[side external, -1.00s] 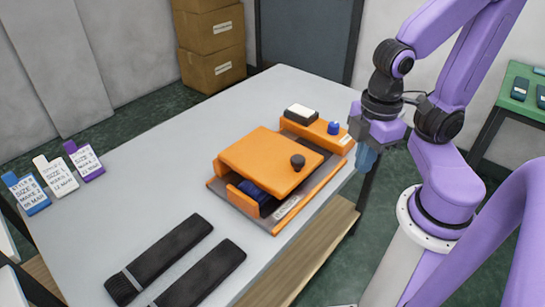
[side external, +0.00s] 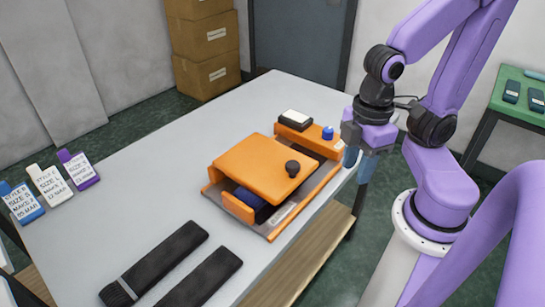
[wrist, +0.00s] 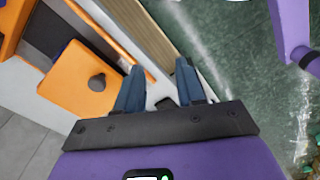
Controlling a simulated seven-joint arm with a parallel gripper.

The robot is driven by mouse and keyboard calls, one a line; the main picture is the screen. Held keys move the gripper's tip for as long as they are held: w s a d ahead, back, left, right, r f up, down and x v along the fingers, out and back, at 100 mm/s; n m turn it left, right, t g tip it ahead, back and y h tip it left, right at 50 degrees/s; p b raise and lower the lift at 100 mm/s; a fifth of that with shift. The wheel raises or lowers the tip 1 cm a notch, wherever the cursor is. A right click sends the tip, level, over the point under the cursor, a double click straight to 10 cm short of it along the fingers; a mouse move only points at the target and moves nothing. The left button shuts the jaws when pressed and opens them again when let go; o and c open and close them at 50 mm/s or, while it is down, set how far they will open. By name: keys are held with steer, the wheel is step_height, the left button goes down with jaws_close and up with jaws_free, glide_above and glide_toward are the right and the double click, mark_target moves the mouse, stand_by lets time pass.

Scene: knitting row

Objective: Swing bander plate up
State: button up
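The bander plate (side external: 262,165) is a flat orange panel with a black knob (side external: 292,169) near its right corner. It lies lowered, nearly level, over the orange-walled bander base (side external: 237,208). A dark blue folded item (side external: 250,199) shows under the plate, partly hidden. In the wrist view the plate (wrist: 70,85) and its knob (wrist: 97,82) are left of the fingers. My gripper (side external: 358,163) has blue-grey fingers pointing down, right of the bander beyond the table edge, apart from the knob. Its fingers also show spread and empty in the wrist view (wrist: 160,66).
A small orange block (side external: 310,140) with a blue button (side external: 327,133) and a black-and-white pad (side external: 296,119) stands behind the plate. Dark folded bands (side external: 165,260) lie at the front. Labelled tags (side external: 50,185) stand at the left. The table's middle left (side external: 150,180) is clear.

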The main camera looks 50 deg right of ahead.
steer(key=o, duration=0.3)
steer(key=w+m, duration=0.4)
steer(key=w, duration=0.1)
steer(key=w+m, duration=0.1)
steer(key=w, duration=0.1)
steer(key=shift+w+a+f+m, duration=0.15)
steer(key=shift+w+a+m, duration=0.1)
steer(key=shift+a+m, duration=0.15)
steer(key=shift+o, duration=0.2)
steer(key=m, duration=0.7)
glide_above(291, 163)
steer(key=shift+s+f, duration=0.3)
steer(key=shift+f, duration=0.25)
step_height(291, 163, down, 10)
steer(key=shift+r, duration=0.1)
steer(key=c, duration=0.9)
steer(key=shift+o, duration=0.2)
steer(key=shift+w+r+g, duration=0.25)
steer(key=shift+r+g, duration=0.2)
steer(key=shift+r, duration=0.3)
steer(key=shift+w+r+g, duration=0.25)
steer(key=shift+r+g, duration=0.2)
steer(key=shift+r, duration=0.3)
